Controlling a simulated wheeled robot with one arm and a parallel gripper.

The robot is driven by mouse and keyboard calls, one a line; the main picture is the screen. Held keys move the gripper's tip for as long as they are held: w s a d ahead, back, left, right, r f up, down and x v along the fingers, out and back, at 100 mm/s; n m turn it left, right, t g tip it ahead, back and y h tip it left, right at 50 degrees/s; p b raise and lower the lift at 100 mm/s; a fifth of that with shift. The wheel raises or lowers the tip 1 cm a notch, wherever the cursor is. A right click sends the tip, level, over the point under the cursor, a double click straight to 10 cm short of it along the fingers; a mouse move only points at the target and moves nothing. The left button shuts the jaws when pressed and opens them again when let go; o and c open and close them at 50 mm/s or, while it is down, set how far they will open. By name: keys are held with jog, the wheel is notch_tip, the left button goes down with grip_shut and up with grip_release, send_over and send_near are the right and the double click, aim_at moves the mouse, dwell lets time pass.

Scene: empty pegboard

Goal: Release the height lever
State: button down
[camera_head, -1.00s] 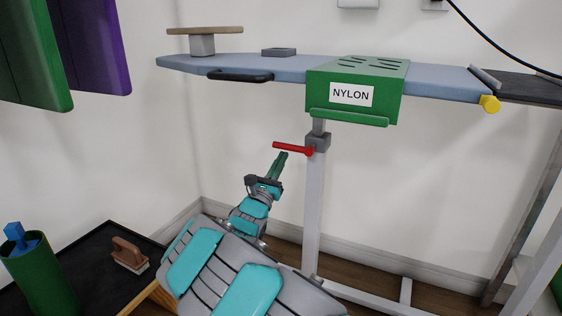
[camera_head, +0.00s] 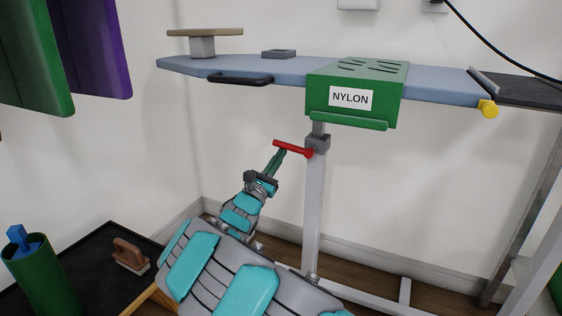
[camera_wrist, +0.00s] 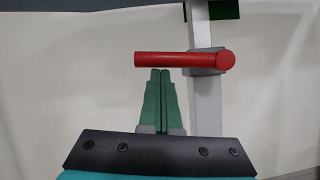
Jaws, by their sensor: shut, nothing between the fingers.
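The red height lever (camera_head: 290,148) sticks out to the left from a grey clamp (camera_head: 318,143) on the board's pale upright post. Its free end sits a little higher than its pivot end. It also shows in the wrist view as a red bar (camera_wrist: 175,59) across the post. My gripper (camera_head: 283,152) has its green fingers shut together with nothing between them. In the wrist view the fingertips (camera_wrist: 160,70) are just under the lever's left half and appear to touch its underside. The exact contact is hard to tell.
The blue ironing board (camera_head: 440,82) is above, with a green box (camera_head: 383,72) labelled NYLON over the post. A black handle (camera_head: 240,78) hangs at its front edge. A dark low table (camera_head: 85,255) with a brush (camera_head: 130,254) and a green cylinder (camera_head: 45,275) is at lower left.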

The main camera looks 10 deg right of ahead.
aim_at(279, 142)
notch_tip(279, 142, up, 3)
jog(key=m+g, duration=0.1)
jog(key=m, duration=0.1)
jog(key=m+g+h+p, duration=0.1)
jog(key=m, duration=0.2)
jog(key=shift+w+a+f+h, duration=0.1)
jog(key=shift+h, duration=0.2)
jog(key=r+m+g, duration=0.1)
jog(key=m, duration=0.1)
jog(key=m+g, duration=0.1)
jog(key=shift+r+m+h, duration=0.4)
jog(key=shift+s+d+r+m+g+y+b, duration=0.1)
jog(key=shift+s+d+r+m+g, duration=0.4)
jog(key=shift+m, duration=0.75)
jog(key=shift+s+d+r+m+g+y+b, duration=0.1)
jog(key=shift+d+r+m+g, duration=0.2)
jog(key=shift+r+m+g, duration=0.7)
jog(key=shift+s+d+r+m+g+y+b, duration=0.1)
jog(key=shift+s+d+r+m+g, duration=0.25)
jog(key=shift+m, duration=1.1)
jog(key=shift+w, duration=0.1)
